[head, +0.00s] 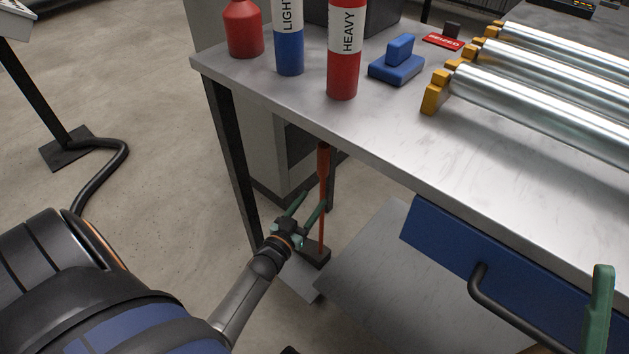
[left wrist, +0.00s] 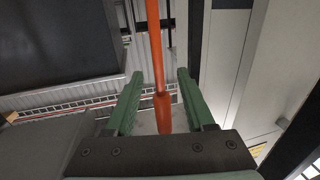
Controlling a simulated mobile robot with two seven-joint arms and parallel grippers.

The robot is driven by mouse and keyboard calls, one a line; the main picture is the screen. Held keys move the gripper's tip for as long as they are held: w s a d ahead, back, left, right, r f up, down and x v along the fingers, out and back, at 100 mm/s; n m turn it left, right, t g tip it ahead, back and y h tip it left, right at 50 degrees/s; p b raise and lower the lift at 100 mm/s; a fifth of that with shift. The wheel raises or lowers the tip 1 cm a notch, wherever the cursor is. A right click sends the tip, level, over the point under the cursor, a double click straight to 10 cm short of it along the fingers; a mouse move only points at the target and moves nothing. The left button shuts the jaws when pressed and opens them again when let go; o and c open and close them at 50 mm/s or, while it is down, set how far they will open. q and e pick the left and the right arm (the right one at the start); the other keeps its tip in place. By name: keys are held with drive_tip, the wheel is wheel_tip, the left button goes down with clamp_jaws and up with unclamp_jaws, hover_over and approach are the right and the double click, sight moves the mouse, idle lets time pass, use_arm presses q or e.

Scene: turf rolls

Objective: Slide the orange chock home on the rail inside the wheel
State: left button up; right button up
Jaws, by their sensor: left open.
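A thin orange-red rod (head: 322,205) with a thicker grip at its top stands upright from a dark block (head: 315,252) near the floor by the bench leg. My left gripper (head: 306,206), with green fingers, is open beside the rod below the bench edge. In the left wrist view the rod (left wrist: 155,45) runs between the open fingers (left wrist: 160,75); I cannot tell how deep it sits between them, and no finger touches it there. A green finger of my right gripper (head: 598,308) shows at the lower right. I see no orange chock, rail or wheel.
The metal bench (head: 440,160) carries a red bottle (head: 242,30), a LIGHT can (head: 289,50), a HEAVY can (head: 343,70), a blue block (head: 397,68) and several shiny rollers (head: 540,105). A blue drawer (head: 450,250) with a dark handle hangs below. The floor at left is mostly open.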

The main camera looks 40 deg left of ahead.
sight(321, 190)
use_arm(q)
drive_tip(key=w+b, duration=0.2)
drive_tip(key=w, duration=0.4)
drive_tip(key=shift+w+a, duration=0.1)
drive_tip(key=shift+a, duration=0.1)
use_arm(e)
wheel_tip(321, 190, down, 2)
drive_tip(key=shift+w+f+m, duration=0.1)
drive_tip(key=shift+f+m, duration=0.05)
drive_tip(key=shift+m, duration=0.15)
use_arm(q)
drive_tip(key=shift+r, duration=0.1)
use_arm(e)
drive_tip(key=shift+a, duration=0.1)
use_arm(q)
drive_tip(key=shift+c, duration=0.3)
clamp_jaws()
drive_tip(key=shift+w+r, duration=0.1)
drive_tip(key=shift+r, duration=0.15)
